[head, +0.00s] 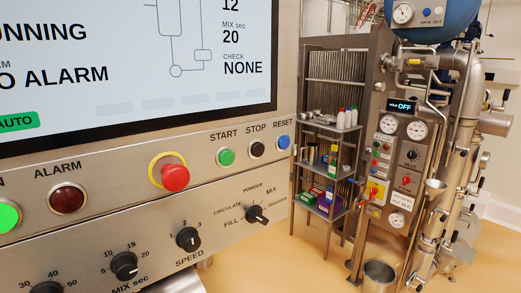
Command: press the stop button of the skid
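The stop button (257,149) is a small black round button in a metal ring on the steel control panel (120,185) of the skid. The word STOP is printed above it. It sits between the green start button (226,157) and the blue reset button (283,142). A large red mushroom button (175,177) with a yellow ring is to its left and lower. Neither of my grippers shows in the head view, and nothing covers the stop button.
A screen (130,60) above the buttons reads NO ALARM, its left edge cut off. Black rotary knobs (188,239) stick out below. Behind on the right stand a shelf rack (325,165), a machine with gauges and pipes (410,150), and a metal bucket (378,276). Tan floor lies between.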

